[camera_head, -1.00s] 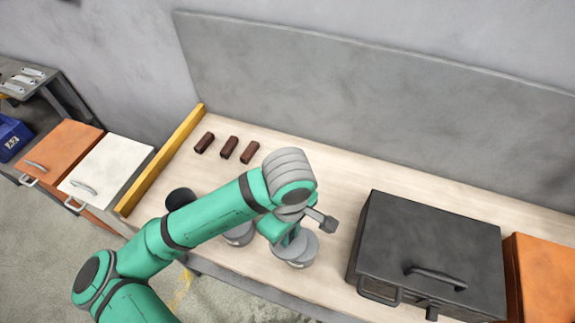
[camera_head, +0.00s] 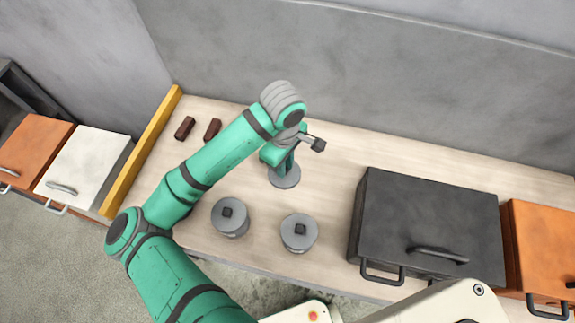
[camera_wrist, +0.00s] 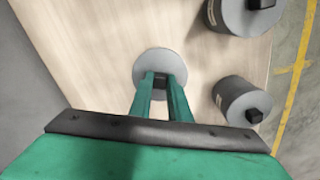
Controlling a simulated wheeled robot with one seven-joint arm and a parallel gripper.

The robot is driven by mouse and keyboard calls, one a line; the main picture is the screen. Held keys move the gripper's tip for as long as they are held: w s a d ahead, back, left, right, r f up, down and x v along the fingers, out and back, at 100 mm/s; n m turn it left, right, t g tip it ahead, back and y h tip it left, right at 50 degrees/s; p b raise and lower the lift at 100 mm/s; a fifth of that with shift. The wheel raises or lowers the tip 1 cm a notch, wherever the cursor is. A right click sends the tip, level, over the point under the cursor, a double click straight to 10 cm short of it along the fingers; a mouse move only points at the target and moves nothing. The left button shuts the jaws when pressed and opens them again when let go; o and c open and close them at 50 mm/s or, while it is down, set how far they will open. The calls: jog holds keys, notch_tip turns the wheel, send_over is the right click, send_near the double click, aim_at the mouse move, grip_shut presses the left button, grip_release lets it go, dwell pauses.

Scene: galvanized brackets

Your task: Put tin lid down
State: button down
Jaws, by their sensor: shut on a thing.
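My gripper (camera_head: 283,166) is shut on the dark knob of a round grey tin lid (camera_head: 286,178), towards the back of the pale bench. In the wrist view the lid (camera_wrist: 150,62) lies flat beneath my two green fingers (camera_wrist: 160,84), with the knob between them. The lid is level and at or very near the bench top; I cannot tell whether it touches. Two round grey tins stand nearer the bench's front edge, one at left (camera_head: 230,219) and one at right (camera_head: 299,234), each with a dark square knob on top.
A black box (camera_head: 430,225) with handles stands right of the tins, and an orange box (camera_head: 540,250) beyond it. Brown blocks (camera_head: 185,128) lie by the yellow rail (camera_head: 145,150) at left. The bench (camera_head: 335,160) around the lid is clear.

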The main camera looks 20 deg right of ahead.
aim_at(287, 167)
jog(key=w+f, duration=0.1)
jog(key=w+d+f, duration=0.1)
jog(key=f, duration=0.1)
jog(key=w+d+f, duration=0.1)
jog(key=shift+f, duration=0.2)
jog(key=shift+w+f, duration=0.2)
jog(key=shift+f, duration=1.5)
jog(key=shift+f, duration=0.15)
jog(key=c, duration=1.7)
grip_release()
jog(key=shift+o, duration=0.2)
notch_tip(287, 167, up, 12)
jog(key=shift+r, duration=0.15)
